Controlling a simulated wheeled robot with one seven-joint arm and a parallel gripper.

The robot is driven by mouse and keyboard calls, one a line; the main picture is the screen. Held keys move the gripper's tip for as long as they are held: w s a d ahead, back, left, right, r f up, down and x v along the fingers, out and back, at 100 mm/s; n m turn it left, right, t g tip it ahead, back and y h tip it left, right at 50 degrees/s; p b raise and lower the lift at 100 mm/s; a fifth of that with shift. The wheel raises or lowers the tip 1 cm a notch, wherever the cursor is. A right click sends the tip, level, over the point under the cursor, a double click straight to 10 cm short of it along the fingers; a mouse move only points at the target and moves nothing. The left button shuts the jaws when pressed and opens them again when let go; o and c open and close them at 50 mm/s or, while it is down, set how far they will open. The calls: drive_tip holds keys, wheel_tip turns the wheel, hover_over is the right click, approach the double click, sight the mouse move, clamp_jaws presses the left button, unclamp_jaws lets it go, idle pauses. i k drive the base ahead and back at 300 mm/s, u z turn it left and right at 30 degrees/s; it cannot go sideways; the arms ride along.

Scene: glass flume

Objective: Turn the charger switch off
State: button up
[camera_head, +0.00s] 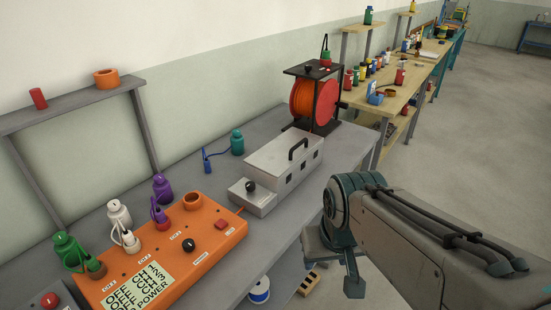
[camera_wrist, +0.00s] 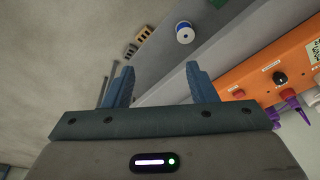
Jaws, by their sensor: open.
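An orange charger box (camera_head: 215,243) lies on the grey bench with several labelled channels and a printed panel. A black rotary knob (camera_head: 190,244) sits on its top, with a red button (camera_head: 221,224) near its right end. In the wrist view the orange box is at the right, with the black knob (camera_wrist: 281,78) and the red button (camera_wrist: 238,94); its far end is cut off. My gripper (camera_wrist: 160,70) is open and empty. In the head view my gripper (camera_head: 338,262) is out beyond the bench's front edge, right of the box and apart from it.
Bottles with cables stand at the box's back, including a purple one (camera_head: 162,187). A grey unit with a black knob (camera_head: 250,186), a metal case (camera_head: 284,158) and an orange reel (camera_head: 305,102) stand farther along. A blue-white spool (camera_head: 259,290) is below the bench edge.

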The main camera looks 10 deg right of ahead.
sight(250, 186)
drive_tip(key=k, duration=0.6)
drive_tip(key=z, duration=0.45)
drive_tip(key=i, duration=1.45)
drive_tip(key=u, duration=0.8)
